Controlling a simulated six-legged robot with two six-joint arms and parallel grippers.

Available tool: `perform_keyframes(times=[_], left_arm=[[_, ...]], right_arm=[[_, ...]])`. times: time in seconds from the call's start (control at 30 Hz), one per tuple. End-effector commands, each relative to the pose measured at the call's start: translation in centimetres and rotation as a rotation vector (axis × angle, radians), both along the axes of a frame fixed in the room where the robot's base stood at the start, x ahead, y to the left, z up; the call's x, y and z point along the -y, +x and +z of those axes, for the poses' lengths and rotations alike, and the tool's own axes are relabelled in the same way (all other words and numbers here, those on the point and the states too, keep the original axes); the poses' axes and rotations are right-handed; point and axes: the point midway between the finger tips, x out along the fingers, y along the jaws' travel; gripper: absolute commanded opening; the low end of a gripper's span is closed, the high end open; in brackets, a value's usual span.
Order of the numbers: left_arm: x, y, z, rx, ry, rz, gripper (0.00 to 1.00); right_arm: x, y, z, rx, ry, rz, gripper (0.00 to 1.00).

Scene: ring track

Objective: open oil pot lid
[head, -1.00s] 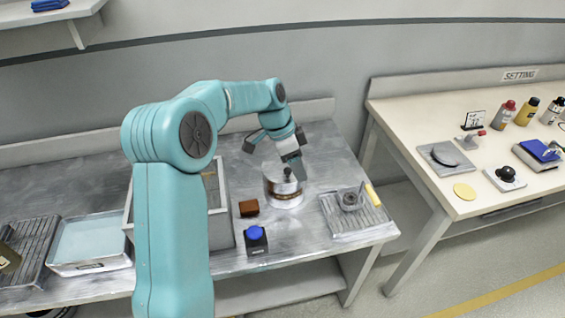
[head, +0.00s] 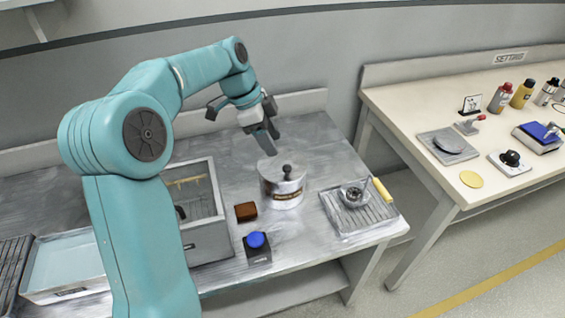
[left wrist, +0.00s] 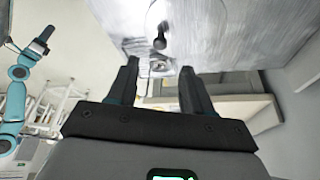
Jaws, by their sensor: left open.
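The oil pot (head: 283,188) is a silver cylinder with a brown label band, standing on the metal workbench in the head view. Its lid (head: 270,170) sits on top and has a black knob (head: 287,171). The knob also shows in the left wrist view (left wrist: 160,40), beyond the fingertips and roughly between them in the picture. My left gripper (head: 268,143) is open and empty, above and slightly behind the pot, apart from the knob. Its two dark fingers show in the left wrist view (left wrist: 160,75). My right gripper is not seen in the head view.
A brown block (head: 246,211) and a blue-button box (head: 257,246) stand close to the pot. A grey open-topped bin (head: 207,241) is to the left. A ribbed tray (head: 345,222) with a small metal cup (head: 354,195) and yellow handle (head: 382,189) is to the right.

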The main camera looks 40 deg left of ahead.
Motion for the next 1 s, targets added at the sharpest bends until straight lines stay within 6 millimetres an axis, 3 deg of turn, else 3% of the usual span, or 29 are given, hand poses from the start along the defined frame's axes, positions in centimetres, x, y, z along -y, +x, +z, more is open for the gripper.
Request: perform_keyframes(times=[0.1,0.33,0.5,0.77,0.87,0.93,1.0], left_arm=[[0.9,0.6,-2.8,-0.003,-0.002,-0.002,0.50],[1.9,1.7,-6.4,-0.002,-0.001,-0.002,0.50],[2.1,2.0,-7.5,0.000,0.000,-0.001,0.50],[2.0,2.1,-7.6,0.001,0.001,-0.001,0.50],[2.0,2.1,-7.6,0.000,0.000,-0.001,0.24],[2.0,2.1,-7.6,0.000,0.000,-0.001,0.01],[2.0,2.1,-7.6,0.000,0.000,-0.001,0.00]], right_arm=[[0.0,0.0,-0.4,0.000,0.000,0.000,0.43],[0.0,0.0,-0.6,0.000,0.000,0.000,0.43],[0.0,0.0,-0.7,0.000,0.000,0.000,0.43],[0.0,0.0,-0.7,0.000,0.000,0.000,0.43],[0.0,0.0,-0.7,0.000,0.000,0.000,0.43],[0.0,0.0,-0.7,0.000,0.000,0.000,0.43],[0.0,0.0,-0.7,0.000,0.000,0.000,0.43]])
